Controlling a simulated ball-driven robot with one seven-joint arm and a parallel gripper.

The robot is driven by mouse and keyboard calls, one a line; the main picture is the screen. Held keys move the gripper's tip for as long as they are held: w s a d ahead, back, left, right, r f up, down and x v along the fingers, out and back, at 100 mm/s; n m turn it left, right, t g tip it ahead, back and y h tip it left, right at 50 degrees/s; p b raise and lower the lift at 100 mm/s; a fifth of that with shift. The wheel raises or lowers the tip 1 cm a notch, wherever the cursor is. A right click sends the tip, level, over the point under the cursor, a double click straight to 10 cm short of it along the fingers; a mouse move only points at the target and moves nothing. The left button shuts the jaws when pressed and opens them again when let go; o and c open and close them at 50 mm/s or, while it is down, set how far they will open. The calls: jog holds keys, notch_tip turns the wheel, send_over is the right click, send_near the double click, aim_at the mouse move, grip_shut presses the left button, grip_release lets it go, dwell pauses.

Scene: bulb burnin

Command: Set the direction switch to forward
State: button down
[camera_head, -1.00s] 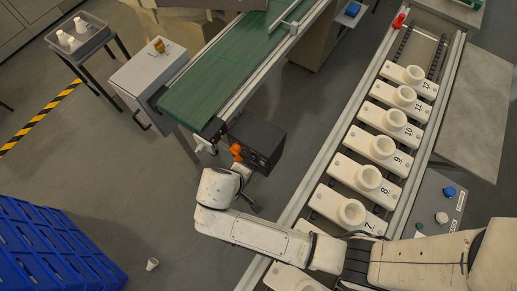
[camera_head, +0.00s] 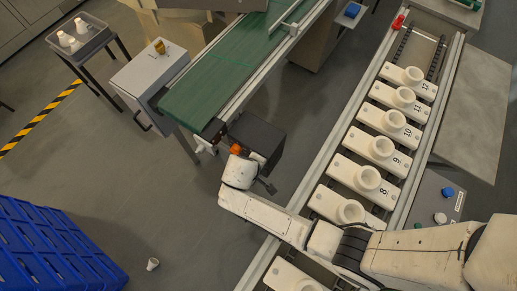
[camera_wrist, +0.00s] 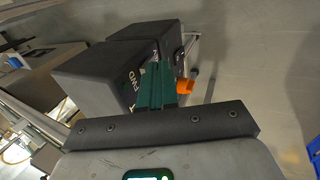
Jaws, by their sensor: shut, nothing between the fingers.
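A dark control box (camera_head: 257,136) hangs beside the near end of the green conveyor. In the wrist view the box (camera_wrist: 95,75) shows a white FWD label on its face. An orange part (camera_head: 236,149), which looks like the switch handle, sticks out by the box; it also shows in the wrist view (camera_wrist: 186,87). My gripper (camera_wrist: 155,85) is shut and empty, its green fingers in front of the box and just left of the orange part. I cannot tell if they touch it. In the head view my wrist hides the fingertips and part of the box.
The green belt (camera_head: 214,83) and a grey cabinet (camera_head: 150,77) stand beyond the box. A line of numbered white holders (camera_head: 357,175) runs under my arm at right. Blue crates (camera_head: 50,250) stand at lower left. A small white cup (camera_head: 152,264) lies on the open floor.

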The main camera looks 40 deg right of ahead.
jog(key=shift+w+d+r+y+p, duration=0.15)
jog(key=shift+d+y+p, duration=0.25)
jog(key=shift+p, duration=0.2)
jog(key=shift+r+p, duration=0.8)
jog(key=shift+a, duration=0.1)
